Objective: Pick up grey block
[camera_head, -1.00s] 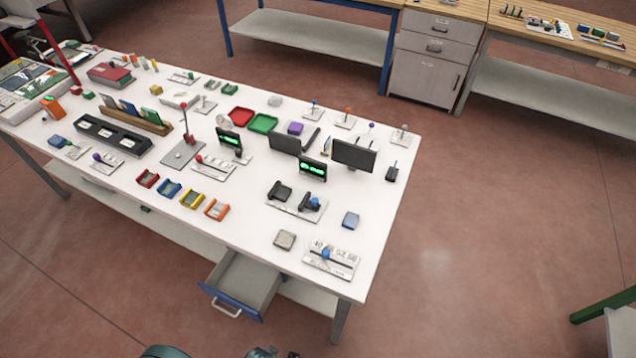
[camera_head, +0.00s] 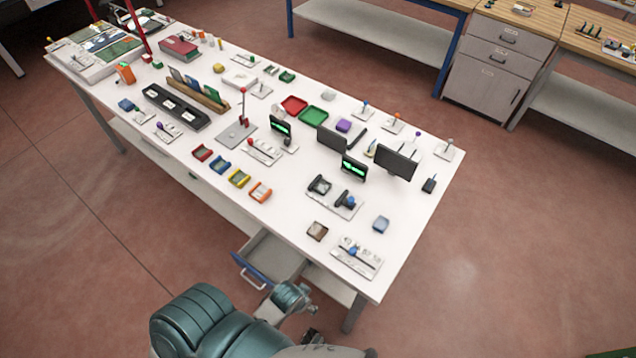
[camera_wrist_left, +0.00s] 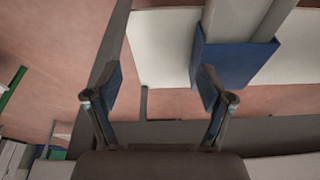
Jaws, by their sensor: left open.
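A small squarish grey-brown block (camera_head: 317,231) lies on the white table near its front edge, in the head view. It stands left of a plate with a blue knob (camera_head: 352,251) and apart from any gripper. The left wrist view shows my left gripper (camera_wrist_left: 160,92) open, its two fingers spread with nothing between them. The grey block cannot be made out in that view. My right gripper is not clearly in view.
A drawer (camera_head: 268,257) stands pulled out below the table's front edge. A blue-and-grey structure (camera_wrist_left: 225,70) is close ahead of the left gripper.

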